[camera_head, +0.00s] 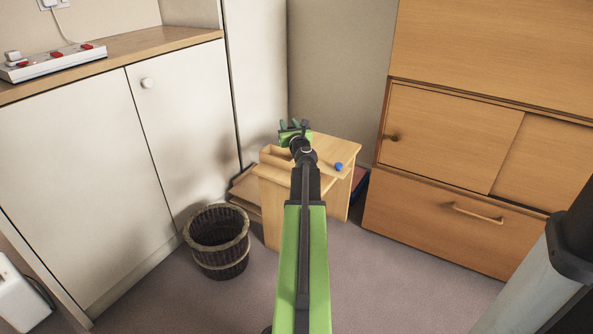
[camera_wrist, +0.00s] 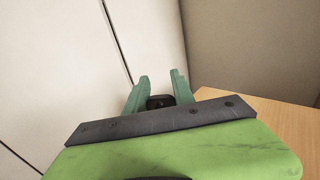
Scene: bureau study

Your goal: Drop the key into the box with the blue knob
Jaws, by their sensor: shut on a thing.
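My gripper (camera_head: 296,126) is at the end of my outstretched arm, over the back of a small wooden stand. In the wrist view, its two green fingers (camera_wrist: 160,92) are shut on a small dark thing (camera_wrist: 160,102), taken to be the key; only its end shows, so its shape is unclear. A blue knob (camera_head: 339,167) shows at the right of the stand's upper part, just right of my arm. The box it belongs to looks like pale wood (camera_head: 347,147); my arm hides much of it, and I cannot see inside.
A dark woven basket (camera_head: 218,242) stands on the floor left of the stand. White cupboards (camera_head: 170,120) with a power strip (camera_head: 52,63) on top are at the left. A wooden cabinet (camera_head: 450,130) is at the right. The carpet in front is clear.

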